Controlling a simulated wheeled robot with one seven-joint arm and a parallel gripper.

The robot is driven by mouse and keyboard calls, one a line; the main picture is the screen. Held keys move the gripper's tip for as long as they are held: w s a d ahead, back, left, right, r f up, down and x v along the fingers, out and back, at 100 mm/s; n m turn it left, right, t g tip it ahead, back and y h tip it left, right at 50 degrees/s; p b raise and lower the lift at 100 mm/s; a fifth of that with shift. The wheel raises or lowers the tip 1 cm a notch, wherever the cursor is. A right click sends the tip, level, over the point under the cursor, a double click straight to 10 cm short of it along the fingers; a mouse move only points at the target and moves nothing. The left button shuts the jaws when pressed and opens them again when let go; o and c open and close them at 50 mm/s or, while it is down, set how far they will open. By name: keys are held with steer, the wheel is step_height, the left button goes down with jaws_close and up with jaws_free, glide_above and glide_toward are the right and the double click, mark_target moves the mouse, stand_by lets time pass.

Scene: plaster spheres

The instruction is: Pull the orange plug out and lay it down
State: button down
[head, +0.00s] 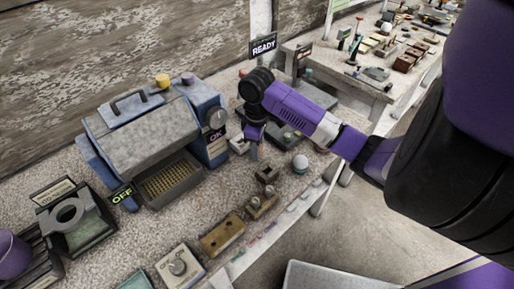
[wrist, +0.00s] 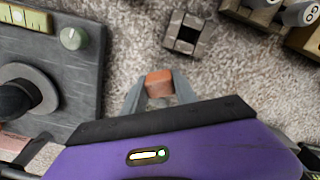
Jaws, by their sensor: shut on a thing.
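The orange plug (wrist: 159,82) is between the two grey fingers of my gripper (wrist: 160,96) in the wrist view. My gripper is shut on it. A small grey block (wrist: 188,33) with a dark square hole lies just beyond the plug, a little to the right, and the hole looks empty. The plug is apart from this block. In the head view my gripper (head: 254,152) points down just behind the same block (head: 267,173). The plug is too small to make out there, and its height above the counter is hard to tell.
A dark device (wrist: 70,60) with a knob and a round fitting stands left of the plug. A blue-grey machine (head: 150,135) stands left. Speckled counter (wrist: 135,30) is bare between block and device.

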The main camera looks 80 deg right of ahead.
steer(key=shift+f+b, duration=0.35)
steer(key=shift+f, duration=0.2)
steer(key=c, duration=0.9)
jaws_free()
steer(key=shift+r, duration=0.1)
steer(key=shift+r+p, duration=1.8)
steer(key=shift+r, duration=0.1)
steer(key=shift+s, duration=0.1)
